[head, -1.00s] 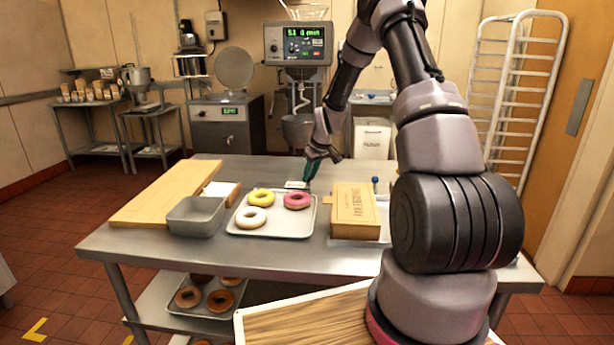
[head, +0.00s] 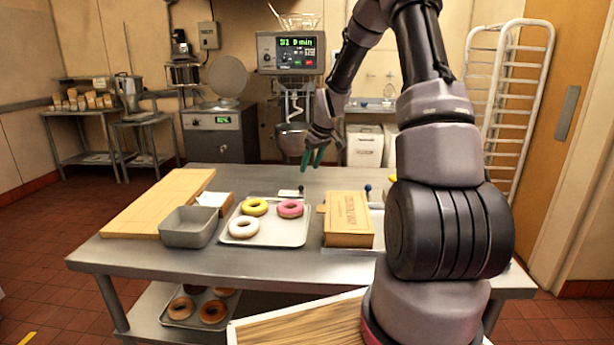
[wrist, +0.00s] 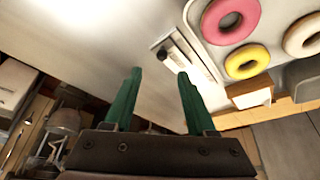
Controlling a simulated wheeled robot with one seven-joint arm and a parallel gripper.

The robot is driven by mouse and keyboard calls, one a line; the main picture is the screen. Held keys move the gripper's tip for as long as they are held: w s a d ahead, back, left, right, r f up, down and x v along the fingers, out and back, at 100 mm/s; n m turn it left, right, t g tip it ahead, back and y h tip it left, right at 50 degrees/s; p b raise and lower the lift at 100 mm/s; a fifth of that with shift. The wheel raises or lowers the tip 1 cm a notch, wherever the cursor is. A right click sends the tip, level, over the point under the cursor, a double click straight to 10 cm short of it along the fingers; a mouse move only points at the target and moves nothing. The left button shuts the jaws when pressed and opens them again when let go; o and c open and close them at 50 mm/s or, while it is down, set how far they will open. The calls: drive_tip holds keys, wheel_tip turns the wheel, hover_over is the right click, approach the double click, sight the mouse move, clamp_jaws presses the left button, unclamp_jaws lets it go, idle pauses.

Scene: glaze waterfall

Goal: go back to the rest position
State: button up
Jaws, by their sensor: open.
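My gripper (head: 314,158) hangs above the far edge of the steel table (head: 280,266), beyond the donut tray. Its two green fingers are apart with nothing between them; they also show in the wrist view (wrist: 160,92). The gripper is clear of the donuts and the tray. My arm rises at the right of the head view and bends over toward the back of the table.
A metal tray (head: 268,238) holds a yellow donut (head: 254,207), a pink donut (head: 290,209) and a white donut (head: 244,228). A grey bin (head: 188,228) and wooden board (head: 160,203) are left. A cardboard box (head: 347,219) is right. A mixer (head: 292,135) stands behind.

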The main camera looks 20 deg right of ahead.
drive_tip(key=shift+v, duration=0.9)
drive_tip(key=s+a+r+m+t+h, duration=0.1)
drive_tip(key=s+a+r+m, duration=0.1)
drive_tip(key=s+r, duration=0.65)
drive_tip(key=s+a+r+m, duration=0.2)
drive_tip(key=s+r, duration=0.5)
drive_tip(key=r, duration=0.3)
drive_tip(key=s+a+r+m+t, duration=0.1)
drive_tip(key=s+r+m, duration=0.1)
drive_tip(key=s, duration=0.7)
drive_tip(key=s+a+r+m+t+y, duration=0.1)
drive_tip(key=s+r, duration=0.3)
drive_tip(key=s, duration=0.6)
drive_tip(key=shift+s+a+m, duration=0.25)
drive_tip(key=shift+a+m, duration=0.1)
drive_tip(key=shift+m, duration=0.45)
